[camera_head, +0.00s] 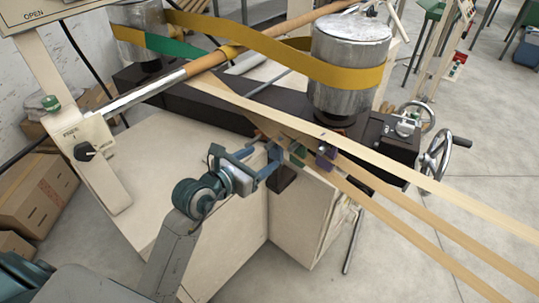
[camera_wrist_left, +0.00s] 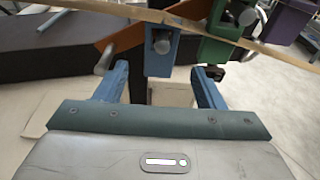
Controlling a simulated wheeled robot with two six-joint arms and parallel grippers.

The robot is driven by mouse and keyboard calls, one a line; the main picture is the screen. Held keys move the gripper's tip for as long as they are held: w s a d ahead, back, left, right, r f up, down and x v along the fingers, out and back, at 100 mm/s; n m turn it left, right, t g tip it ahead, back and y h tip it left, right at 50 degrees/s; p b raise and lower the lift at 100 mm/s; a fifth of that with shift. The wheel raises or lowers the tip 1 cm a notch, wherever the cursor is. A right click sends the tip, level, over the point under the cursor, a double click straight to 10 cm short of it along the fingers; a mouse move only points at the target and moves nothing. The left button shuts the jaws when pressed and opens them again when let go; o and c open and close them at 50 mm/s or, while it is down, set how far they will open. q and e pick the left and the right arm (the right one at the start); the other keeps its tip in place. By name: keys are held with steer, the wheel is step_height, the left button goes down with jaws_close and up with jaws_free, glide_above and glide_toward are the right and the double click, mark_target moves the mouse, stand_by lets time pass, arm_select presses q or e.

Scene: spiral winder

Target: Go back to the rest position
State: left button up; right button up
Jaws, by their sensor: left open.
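My left gripper (camera_head: 272,160) is in the middle of the head view, in front of the winder's dark beam. In the left wrist view its two blue fingers (camera_wrist_left: 160,78) stand apart, with a blue guide block (camera_wrist_left: 161,50) with a round knob showing beyond and between them. I cannot tell whether the fingers touch it. A green guide block (camera_head: 298,153) and a purple one (camera_head: 326,158) sit beside it; the green one (camera_wrist_left: 223,35) and purple one (camera_wrist_left: 287,18) also show in the wrist view. My right gripper is not in view.
Pale paper strips (camera_head: 400,175) run from the guides to the lower right. Two metal drums (camera_head: 348,88) carry a yellow belt (camera_head: 240,38) around a brown tube (camera_head: 285,32). Handwheels (camera_head: 433,153) stand right; a knob panel (camera_head: 85,150) and cardboard boxes (camera_head: 35,190) are left. Floor is open lower right.

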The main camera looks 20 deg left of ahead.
arm_select(q)
steer(key=s+r+n+t+h, duration=0.4)
steer(key=s+r, duration=0.3)
steer(key=r, duration=0.1)
steer(key=s+a+r+n+t+y, duration=0.2)
steer(key=a+r+n+t+y, duration=0.35)
steer(key=n, duration=0.75)
steer(key=s+a+f+n+g+y, duration=0.3)
steer(key=a+f+n+g+y, duration=0.6)
steer(key=f+n+y, duration=0.65)
steer(key=s+f+n+g+h, duration=0.6)
steer(key=f, duration=0.3)
steer(key=s+d+f+g+h, duration=0.5)
steer(key=s+d+f+g, duration=0.15)
steer(key=s+d, duration=0.2)
steer(key=a+f+n, duration=0.1)
steer(key=a+f, duration=0.1)
steer(key=f, duration=1.3)
steer(key=a+f, duration=0.2)
steer(key=f, duration=1.4)
steer(key=s+f+g, duration=0.1)
steer(key=s+f, duration=1.7)
steer(key=f, duration=0.1)
steer(key=shift+s+a+b, duration=0.3)
steer(key=shift+s+a, duration=0.05)
steer(key=shift+a, duration=0.05)
